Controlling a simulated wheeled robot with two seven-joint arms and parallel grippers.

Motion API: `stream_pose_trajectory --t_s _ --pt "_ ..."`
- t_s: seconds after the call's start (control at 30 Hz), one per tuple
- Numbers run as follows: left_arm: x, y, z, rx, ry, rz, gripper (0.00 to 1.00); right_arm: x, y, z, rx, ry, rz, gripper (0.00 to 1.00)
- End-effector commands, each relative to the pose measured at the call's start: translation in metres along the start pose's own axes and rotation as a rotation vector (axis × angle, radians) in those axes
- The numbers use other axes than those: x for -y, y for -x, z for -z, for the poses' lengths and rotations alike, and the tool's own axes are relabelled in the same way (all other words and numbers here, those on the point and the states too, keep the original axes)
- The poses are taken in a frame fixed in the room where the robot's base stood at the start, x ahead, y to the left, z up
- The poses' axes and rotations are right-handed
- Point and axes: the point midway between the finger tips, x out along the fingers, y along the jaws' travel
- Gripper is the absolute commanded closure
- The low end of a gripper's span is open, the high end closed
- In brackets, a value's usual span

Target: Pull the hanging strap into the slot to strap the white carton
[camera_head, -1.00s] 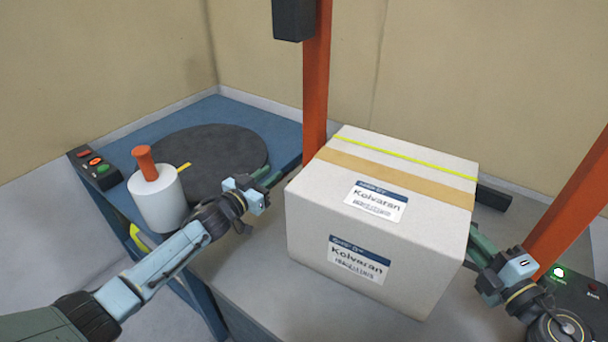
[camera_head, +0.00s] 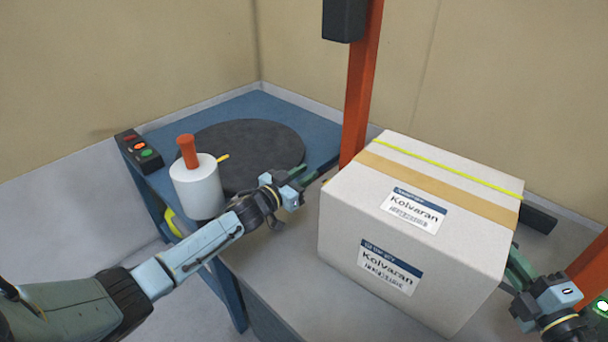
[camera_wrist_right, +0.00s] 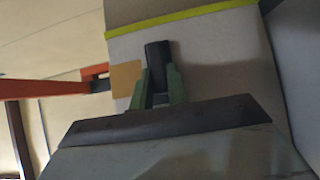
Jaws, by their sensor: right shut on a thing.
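The white carton (camera_head: 345,235) stands on the grey table, with Kolvaran labels and a tan tape band on top. The yellow-green strap (camera_head: 450,169) lies across the carton's top; it also shows in the right wrist view (camera_wrist_right: 180,18). My left gripper (camera_head: 312,174) is left of the carton, with its fingers apart and nothing seen between them. My right gripper (camera_head: 512,262) is low beside the carton's right side. In the right wrist view its green fingers (camera_wrist_right: 158,78) are shut on a dark block (camera_wrist_right: 157,55) against the carton. I cannot see the slot or a strap end.
An orange post (camera_head: 362,90) with a black box (camera_head: 344,18) rises behind the carton, and another orange post (camera_head: 590,262) stands at right. A dark round plate (camera_head: 245,150), a white cylinder with orange handle (camera_head: 197,190) and a button box (camera_head: 138,148) are at left. A black bar (camera_head: 538,218) lies behind the carton.

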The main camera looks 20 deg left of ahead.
Motion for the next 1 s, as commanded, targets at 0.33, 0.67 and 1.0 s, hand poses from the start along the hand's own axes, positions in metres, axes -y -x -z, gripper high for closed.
stream_pose_trajectory --t_s 0.33,0.67,1.0 --pt "0.0 0.0 0.0 0.0 0.0 0.0 0.74 0.0 0.0 0.0 -0.001 0.0 0.0 0.77" --pt "0.0 0.0 0.0 0.0 0.0 0.0 0.74 0.0 0.0 0.0 0.0 0.0 0.0 0.58" --pt "0.0 0.0 0.001 0.0 0.0 0.0 0.74 0.002 0.026 0.001 -0.001 -0.001 0.004 0.58"
